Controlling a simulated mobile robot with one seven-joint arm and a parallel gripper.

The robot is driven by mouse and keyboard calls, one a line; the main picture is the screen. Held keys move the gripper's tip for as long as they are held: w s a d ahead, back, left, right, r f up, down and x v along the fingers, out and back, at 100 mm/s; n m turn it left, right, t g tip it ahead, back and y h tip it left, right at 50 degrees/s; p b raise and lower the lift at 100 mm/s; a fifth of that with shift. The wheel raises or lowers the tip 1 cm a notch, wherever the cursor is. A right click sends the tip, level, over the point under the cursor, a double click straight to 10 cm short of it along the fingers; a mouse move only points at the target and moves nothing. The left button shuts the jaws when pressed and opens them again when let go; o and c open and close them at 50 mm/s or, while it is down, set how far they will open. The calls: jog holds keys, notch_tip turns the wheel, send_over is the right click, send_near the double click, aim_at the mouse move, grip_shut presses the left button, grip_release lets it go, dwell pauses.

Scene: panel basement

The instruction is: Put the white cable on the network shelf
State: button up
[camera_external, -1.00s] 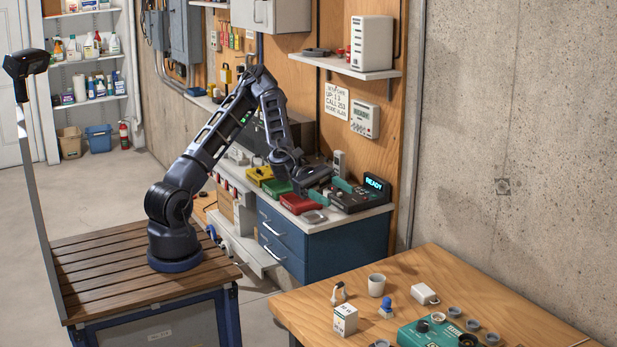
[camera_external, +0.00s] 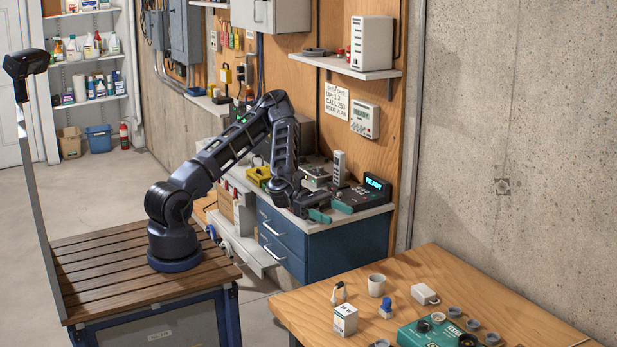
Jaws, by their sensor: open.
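The white cable cannot be made out for certain in this view. A wall shelf (camera_external: 345,66) holds a white upright box with vents (camera_external: 371,43); it appears to be the network shelf. My gripper (camera_external: 322,208) is low over the front right part of the workbench, well below that shelf. It points to the right, with teal-coloured fingers. It is open, and no object shows between the fingers. My forearm and gripper hide part of the bench top, so what lies just behind them cannot be seen.
The workbench (camera_external: 350,224) has blue drawers, a yellow device (camera_external: 258,175) and a dark device with a lit READY display (camera_external: 376,184). A wooden table (camera_external: 440,265) with a mug (camera_external: 377,285) and small items stands at the front right. Air before the wall shelf is clear.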

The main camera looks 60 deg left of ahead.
aim_at(345, 290)
notch_tip(345, 290, down, 23)
jog(key=shift+r, duration=0.15)
jog(key=shift+x, duration=2.55)
jog(key=c, duration=1)
jog(key=shift+c, duration=0.2)
jog(key=shift+r, duration=0.1)
notch_tip(345, 290, up, 20)
